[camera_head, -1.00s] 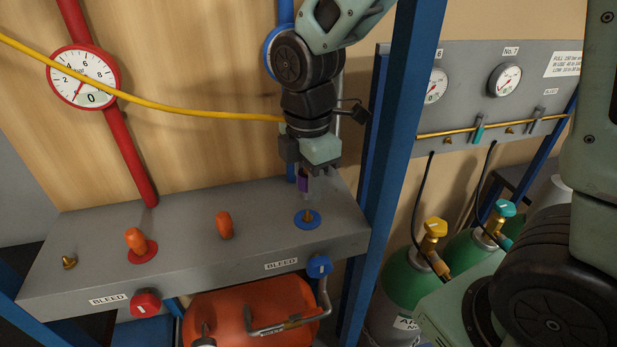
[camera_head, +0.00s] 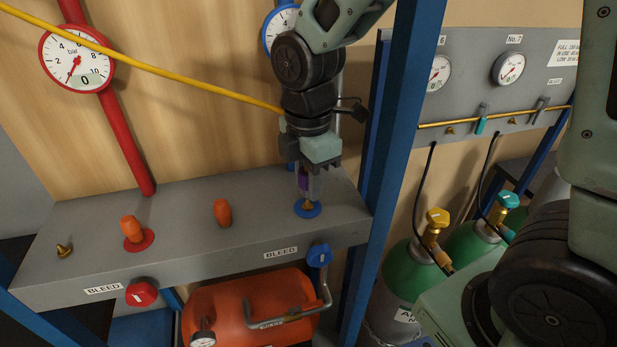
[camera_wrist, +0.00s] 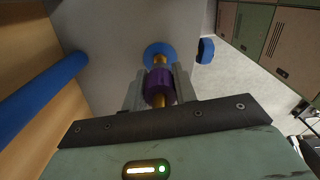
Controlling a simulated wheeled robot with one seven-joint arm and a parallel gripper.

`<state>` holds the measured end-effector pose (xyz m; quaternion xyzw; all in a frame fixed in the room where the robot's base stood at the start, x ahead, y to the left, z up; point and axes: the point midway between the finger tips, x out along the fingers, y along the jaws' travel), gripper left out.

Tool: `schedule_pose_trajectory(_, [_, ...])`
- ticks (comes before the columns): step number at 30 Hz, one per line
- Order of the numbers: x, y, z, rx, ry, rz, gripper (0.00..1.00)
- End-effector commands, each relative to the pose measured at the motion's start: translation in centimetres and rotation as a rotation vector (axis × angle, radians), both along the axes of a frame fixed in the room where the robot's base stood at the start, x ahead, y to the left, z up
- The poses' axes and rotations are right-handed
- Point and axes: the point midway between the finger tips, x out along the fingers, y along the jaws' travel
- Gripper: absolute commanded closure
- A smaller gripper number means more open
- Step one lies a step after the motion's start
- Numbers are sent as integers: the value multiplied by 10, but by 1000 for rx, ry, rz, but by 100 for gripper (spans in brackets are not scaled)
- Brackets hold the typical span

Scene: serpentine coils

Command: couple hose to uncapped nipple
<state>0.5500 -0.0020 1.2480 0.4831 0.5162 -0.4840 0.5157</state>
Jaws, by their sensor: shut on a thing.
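My gripper (camera_head: 306,190) is shut on a purple collar (camera_wrist: 159,88) with brass showing at both ends. It hangs upright over the blue disc (camera_head: 318,209) at the right end of the grey bench. The disc also shows in the wrist view (camera_wrist: 151,50), just beyond the collar. The uncapped brass nipple (camera_head: 307,205) stands on this disc, close under the fingers. The collar looks lined up with it; I cannot tell whether it is fully seated. A yellow hose (camera_head: 165,77) runs from the upper left to behind my wrist; its join to the collar is hidden.
Orange caps cover a nipple on a red disc (camera_head: 133,230) and another post (camera_head: 222,213). A bare brass fitting (camera_head: 64,251) stands at the far left. Red (camera_head: 140,291) and blue (camera_head: 319,256) bleed knobs are in front. A blue post (camera_head: 388,150) rises close right.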

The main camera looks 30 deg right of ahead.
Motion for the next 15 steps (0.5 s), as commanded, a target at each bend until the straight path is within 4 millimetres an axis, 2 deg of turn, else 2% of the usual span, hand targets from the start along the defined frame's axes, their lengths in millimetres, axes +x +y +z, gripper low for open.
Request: schedule_pose_trajectory(15, [0,1,-16,0,-1,0,100])
